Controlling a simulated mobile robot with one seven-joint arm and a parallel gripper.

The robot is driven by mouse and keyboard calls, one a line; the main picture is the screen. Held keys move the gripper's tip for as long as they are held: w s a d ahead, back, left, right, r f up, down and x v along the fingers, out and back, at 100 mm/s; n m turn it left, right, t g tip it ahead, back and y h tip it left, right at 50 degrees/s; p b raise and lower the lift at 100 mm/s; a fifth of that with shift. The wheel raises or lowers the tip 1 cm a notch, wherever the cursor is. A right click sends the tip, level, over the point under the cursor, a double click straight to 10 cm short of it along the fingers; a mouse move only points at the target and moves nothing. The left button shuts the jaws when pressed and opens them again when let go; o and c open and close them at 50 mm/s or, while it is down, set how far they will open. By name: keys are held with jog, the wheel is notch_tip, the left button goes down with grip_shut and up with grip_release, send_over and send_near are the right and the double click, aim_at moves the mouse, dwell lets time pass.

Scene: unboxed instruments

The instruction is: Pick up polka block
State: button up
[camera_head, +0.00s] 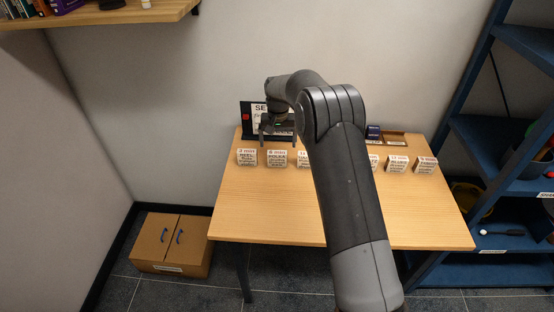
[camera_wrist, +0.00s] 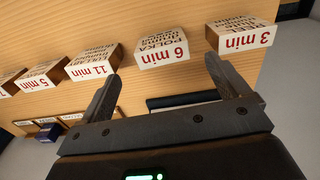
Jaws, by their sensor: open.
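The polka block (camera_head: 277,158) is a small pale block with a red "6 min" and the word POLKA. It stands on the wooden table in a row of similar blocks. In the wrist view the polka block (camera_wrist: 162,52) lies ahead of the gap between my fingertips. My gripper (camera_wrist: 163,80) is open and empty, with its two dark fingers spread apart. In the head view my gripper (camera_head: 278,138) is above and behind the polka block, apart from it. My arm hides part of the block row.
A "3 min" block (camera_head: 247,157) stands left of the polka block and an "11 min" block (camera_wrist: 92,64) stands on its other side. Further blocks (camera_head: 397,163) stand to the right. A dark sign (camera_head: 246,118) stands at the table's back. The table's front (camera_head: 270,215) is clear.

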aim_at(277, 158)
notch_tip(277, 158, down, 9)
jog(key=shift+a+f, duration=0.1)
jog(key=shift+a, duration=0.05)
jog(key=c, duration=1.1)
